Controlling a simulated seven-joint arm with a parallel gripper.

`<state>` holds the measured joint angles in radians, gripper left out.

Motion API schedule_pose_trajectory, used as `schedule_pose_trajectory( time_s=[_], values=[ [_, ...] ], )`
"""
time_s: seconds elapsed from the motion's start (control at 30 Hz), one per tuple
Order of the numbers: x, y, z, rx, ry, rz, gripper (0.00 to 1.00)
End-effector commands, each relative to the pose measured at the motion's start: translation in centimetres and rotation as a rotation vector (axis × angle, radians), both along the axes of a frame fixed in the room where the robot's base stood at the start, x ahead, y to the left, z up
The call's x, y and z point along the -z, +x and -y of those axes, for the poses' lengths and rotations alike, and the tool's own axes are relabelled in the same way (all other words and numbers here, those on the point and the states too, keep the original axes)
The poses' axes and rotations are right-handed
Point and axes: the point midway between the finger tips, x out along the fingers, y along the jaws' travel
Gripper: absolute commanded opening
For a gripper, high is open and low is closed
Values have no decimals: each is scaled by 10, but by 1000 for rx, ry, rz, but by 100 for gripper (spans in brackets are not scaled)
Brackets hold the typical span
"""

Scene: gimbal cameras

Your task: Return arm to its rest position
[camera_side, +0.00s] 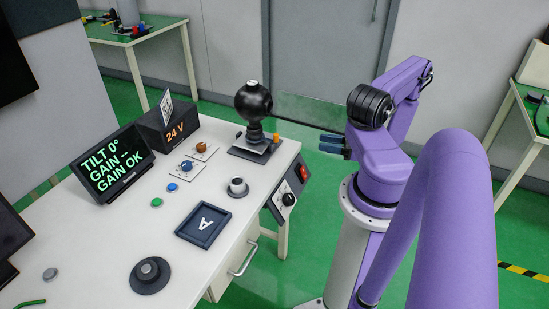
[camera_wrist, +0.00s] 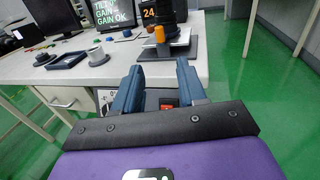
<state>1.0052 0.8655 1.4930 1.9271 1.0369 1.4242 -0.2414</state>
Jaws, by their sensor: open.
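My purple arm stands at the right of the white table. My gripper (camera_side: 333,144) shows as blue fingers off the table's right end, apart from everything on it. In the wrist view the two blue fingers of my gripper (camera_wrist: 158,82) are spread with nothing between them, and the table edge lies beyond. A black ball-shaped gimbal camera (camera_side: 253,102) stands upright on its base plate (camera_side: 250,150) at the table's far right corner. Its lower part and plate also show in the wrist view (camera_wrist: 182,42), above the fingers.
The table (camera_side: 215,215) carries a display (camera_side: 112,165) reading "TILT 0°, GAIN --, GAIN OK", a "24 V" box (camera_side: 168,125), a tray marked A (camera_side: 203,225), knobs, buttons and a dark round disc (camera_side: 150,275). A switch panel (camera_side: 290,190) hangs on the near side. Green floor is free between table and arm.

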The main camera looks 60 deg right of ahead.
Motion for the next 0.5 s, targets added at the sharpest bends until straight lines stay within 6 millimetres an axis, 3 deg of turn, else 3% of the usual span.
schedule_pose_trajectory(
  time_s=[0.23,0.5],
  values=[
    [-19,26,-18,-263,-82,-35,41],
    [-54,64,-67,-764,-260,-79,41]
  ],
)
